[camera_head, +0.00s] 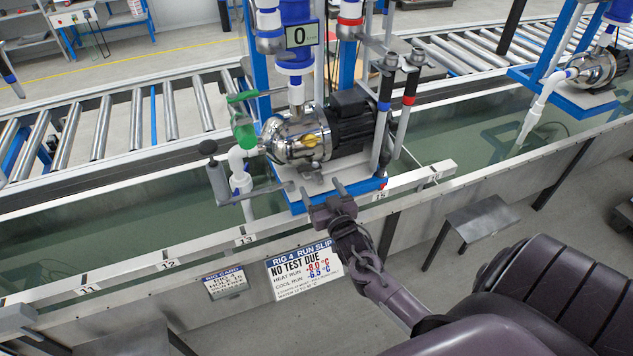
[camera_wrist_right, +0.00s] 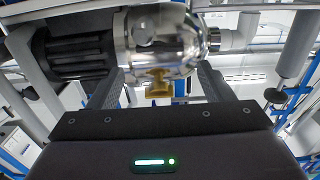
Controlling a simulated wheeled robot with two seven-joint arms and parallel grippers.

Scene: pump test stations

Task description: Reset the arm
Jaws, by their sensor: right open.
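My right arm reaches in from the lower right in the head view. My right gripper (camera_head: 321,192) is open and empty, at the front edge of the blue pump stand. The pump (camera_head: 298,137), with a polished steel head and a black motor, stands just beyond the fingertips. In the right wrist view the open fingers (camera_wrist_right: 160,88) point toward the steel pump head (camera_wrist_right: 160,42). A brass-coloured knob (camera_wrist_right: 158,82) shows between them, and I cannot tell whether they touch anything. My left gripper is not in view.
A long water trough (camera_head: 120,237) with a numbered rail runs under the pump. Vertical pipes with red and blue bands (camera_head: 408,100) stand right of it. A run slip (camera_head: 303,270) hangs in front. A small grey stool (camera_head: 480,216) stands to the right.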

